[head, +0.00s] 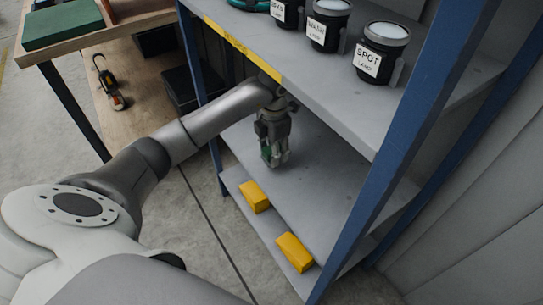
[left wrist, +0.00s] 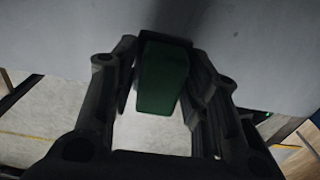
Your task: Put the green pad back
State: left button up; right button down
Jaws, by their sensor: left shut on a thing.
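My left gripper (head: 275,161) is shut on the green pad (left wrist: 164,78), a small dark green block held between its two fingers in the left wrist view. In the head view only a sliver of the pad shows at the fingers. The gripper points down over the lower grey shelf (head: 335,190), below the upper shelf board. I cannot tell whether the pad touches the lower shelf. My right gripper is not in view.
Black labelled jars (head: 382,54) stand on the upper shelf (head: 300,75). A blue post (head: 405,135) stands at the right. A wooden bench (head: 135,70) is at the left. The lower shelf's middle is bare.

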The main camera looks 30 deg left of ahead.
pick_arm(q)
jog(key=shift+w+a+f, duration=0.15)
jog(key=shift+w+a, duration=0.05)
jog(key=shift+a, duration=0.3)
notch_tip(320, 180, down, 3)
jog(key=shift+f, duration=0.1)
jog(key=shift+f+b, duration=0.15)
jog(key=shift+b, duration=0.15)
jog(key=o, duration=1)
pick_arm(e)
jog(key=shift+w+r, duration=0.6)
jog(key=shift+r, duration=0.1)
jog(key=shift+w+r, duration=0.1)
